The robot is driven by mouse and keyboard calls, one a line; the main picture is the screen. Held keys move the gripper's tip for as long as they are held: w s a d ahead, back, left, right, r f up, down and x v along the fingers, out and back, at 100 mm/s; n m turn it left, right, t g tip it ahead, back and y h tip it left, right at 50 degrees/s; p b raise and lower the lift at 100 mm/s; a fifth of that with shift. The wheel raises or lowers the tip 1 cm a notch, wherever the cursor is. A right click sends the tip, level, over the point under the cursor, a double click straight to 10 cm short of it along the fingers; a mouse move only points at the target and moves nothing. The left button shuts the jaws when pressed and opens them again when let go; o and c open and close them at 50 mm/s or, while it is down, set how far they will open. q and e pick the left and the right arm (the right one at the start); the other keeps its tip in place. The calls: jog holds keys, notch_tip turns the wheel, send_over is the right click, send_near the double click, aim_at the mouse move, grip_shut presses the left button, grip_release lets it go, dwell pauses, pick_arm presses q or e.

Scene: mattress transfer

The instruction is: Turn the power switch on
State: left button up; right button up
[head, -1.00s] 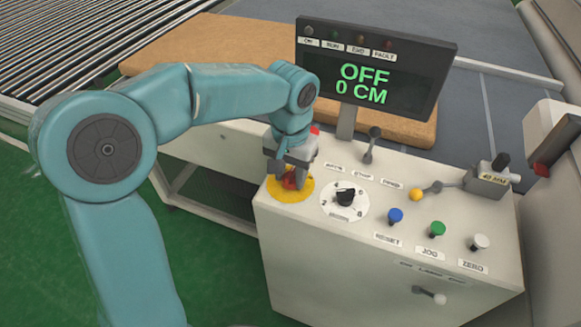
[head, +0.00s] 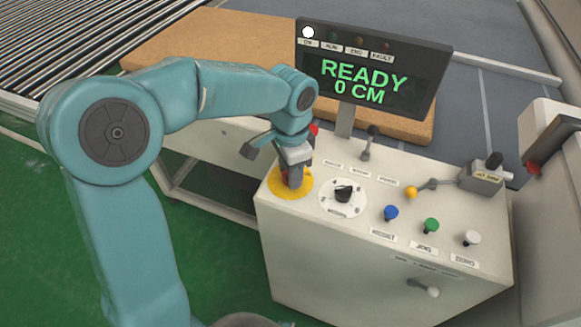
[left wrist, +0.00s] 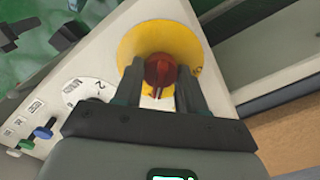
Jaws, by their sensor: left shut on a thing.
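The red power switch knob (left wrist: 158,70) sits in the middle of a round yellow plate (left wrist: 188,38) at the corner of the control box. My left gripper (left wrist: 157,80) is shut on the red knob, one finger on each side of it. In the head view the gripper (head: 293,178) comes down from above and hides most of the knob; the yellow plate (head: 277,187) shows around it. The display (head: 372,75) reads READY and 0 CM, and the white ON lamp (head: 308,33) at its upper left is lit. My right gripper is not in view.
Brown mattresses (head: 205,57) lie behind.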

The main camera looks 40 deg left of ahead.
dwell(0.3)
pick_arm(q)
jog(key=shift+r, duration=0.1)
jog(key=o, duration=1.1)
jog(key=shift+c, duration=0.2)
notch_tip(320, 180, up, 16)
jog(key=p, duration=0.2)
jog(key=shift+r, duration=0.15)
jog(key=shift+s, duration=0.15)
